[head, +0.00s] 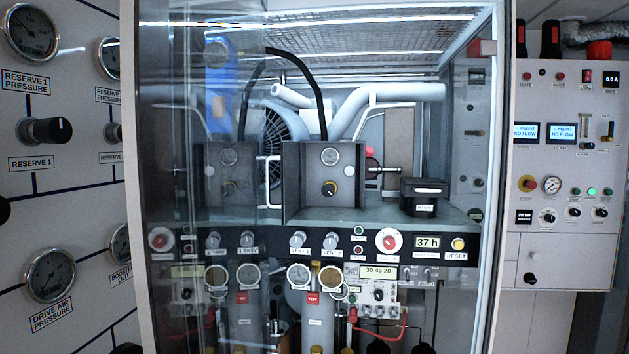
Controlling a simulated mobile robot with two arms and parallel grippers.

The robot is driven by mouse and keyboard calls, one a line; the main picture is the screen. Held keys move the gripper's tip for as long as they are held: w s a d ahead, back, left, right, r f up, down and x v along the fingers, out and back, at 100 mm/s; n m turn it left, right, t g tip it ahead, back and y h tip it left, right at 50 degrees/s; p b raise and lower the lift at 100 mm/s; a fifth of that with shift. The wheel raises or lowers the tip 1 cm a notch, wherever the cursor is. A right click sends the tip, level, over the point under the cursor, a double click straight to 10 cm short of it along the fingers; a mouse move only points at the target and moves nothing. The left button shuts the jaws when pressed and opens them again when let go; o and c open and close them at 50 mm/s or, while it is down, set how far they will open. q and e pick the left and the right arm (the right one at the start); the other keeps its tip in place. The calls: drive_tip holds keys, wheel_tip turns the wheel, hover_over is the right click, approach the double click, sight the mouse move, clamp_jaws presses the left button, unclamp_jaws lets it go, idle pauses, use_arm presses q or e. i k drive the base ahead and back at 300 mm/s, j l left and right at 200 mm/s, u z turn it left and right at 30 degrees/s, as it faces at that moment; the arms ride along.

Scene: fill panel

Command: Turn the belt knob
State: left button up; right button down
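Neither of my grippers is in view. No label that reads "belt" can be made out, so I cannot tell which knob is the belt knob. A black strip behind the glass carries several grey knobs, including one left of centre (247,240) and a pair near the middle (298,240). A red round knob (389,241) and a yellow one (458,244) by the RESET label are on the strip's right. Most small labels are too blurred to read.
A glass-fronted cabinet with a white frame (495,200) fills the middle. The left panel holds gauges (50,275) and a large black RESERVE 1 knob (46,131).

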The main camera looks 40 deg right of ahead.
sight(328, 190)
drive_tip(key=l+z, duration=0.15)
drive_tip(key=z, duration=0.25)
drive_tip(key=l+z, duration=0.2)
drive_tip(key=z, duration=0.2)
drive_tip(key=l+z, duration=0.15)
drive_tip(key=z, duration=0.25)
drive_tip(key=i+l+u, duration=0.25)
drive_tip(key=i+l, duration=0.15)
drive_tip(key=l, duration=0.25)
drive_tip(key=i+l+u, duration=0.25)
drive_tip(key=l, duration=1)
drive_tip(key=k+l, duration=0.1)
drive_tip(key=l, duration=0.5)
